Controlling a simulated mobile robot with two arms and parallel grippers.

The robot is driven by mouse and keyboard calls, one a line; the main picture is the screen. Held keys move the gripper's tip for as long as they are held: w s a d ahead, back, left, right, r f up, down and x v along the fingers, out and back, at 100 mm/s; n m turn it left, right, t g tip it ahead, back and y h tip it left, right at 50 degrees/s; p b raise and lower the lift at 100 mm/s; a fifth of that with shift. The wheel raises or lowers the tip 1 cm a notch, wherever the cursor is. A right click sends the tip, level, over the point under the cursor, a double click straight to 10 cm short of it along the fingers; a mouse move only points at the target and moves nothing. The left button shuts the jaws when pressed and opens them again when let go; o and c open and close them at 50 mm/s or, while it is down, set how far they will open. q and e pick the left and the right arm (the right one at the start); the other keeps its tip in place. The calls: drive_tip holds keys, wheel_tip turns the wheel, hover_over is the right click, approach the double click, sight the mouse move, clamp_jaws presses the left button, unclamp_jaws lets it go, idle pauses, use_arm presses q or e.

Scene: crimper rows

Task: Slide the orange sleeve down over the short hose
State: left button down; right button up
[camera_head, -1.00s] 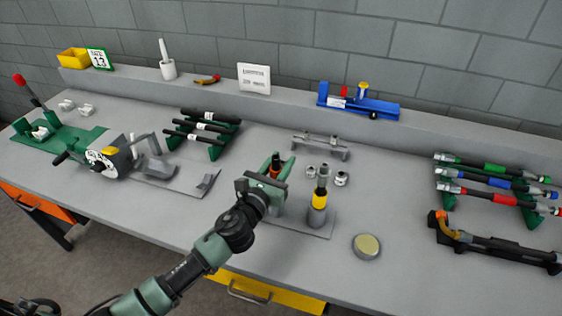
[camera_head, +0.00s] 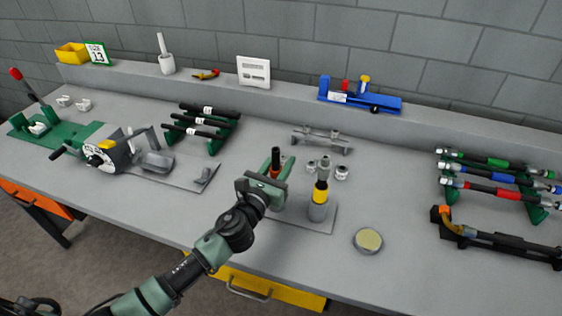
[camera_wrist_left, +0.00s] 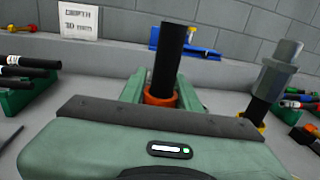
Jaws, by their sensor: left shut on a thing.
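The short black hose (camera_head: 277,158) stands upright between the fingers of my left gripper (camera_head: 271,177). The orange sleeve (camera_head: 274,171) is around the hose. In the left wrist view the sleeve (camera_wrist_left: 160,97) shows as an orange ring held between the green fingers, and the black hose (camera_wrist_left: 168,55) sticks up well above it. My left gripper is shut on the sleeve. The hose's lower end is hidden behind the gripper. My right gripper is not in view.
Close to the right, a fitting with a yellow band (camera_head: 320,194) stands upright in a grey holder (camera_head: 317,211). A round tin (camera_head: 367,241) lies farther right. Racks of hoses (camera_head: 495,180) are at the right; black hoses (camera_head: 200,127) lie on green stands at the left.

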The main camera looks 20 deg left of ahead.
use_arm(q)
drive_tip(key=shift+f+b, duration=0.9)
drive_tip(key=shift+f, duration=0.25)
drive_tip(key=c, duration=0.9)
unclamp_jaws()
drive_tip(key=shift+s, duration=0.1)
drive_tip(key=s, duration=0.5)
drive_tip(key=s+a+b, duration=0.1)
drive_tip(key=s, duration=0.1)
drive_tip(key=shift+s+a, duration=0.1)
drive_tip(key=shift+s, duration=0.2)
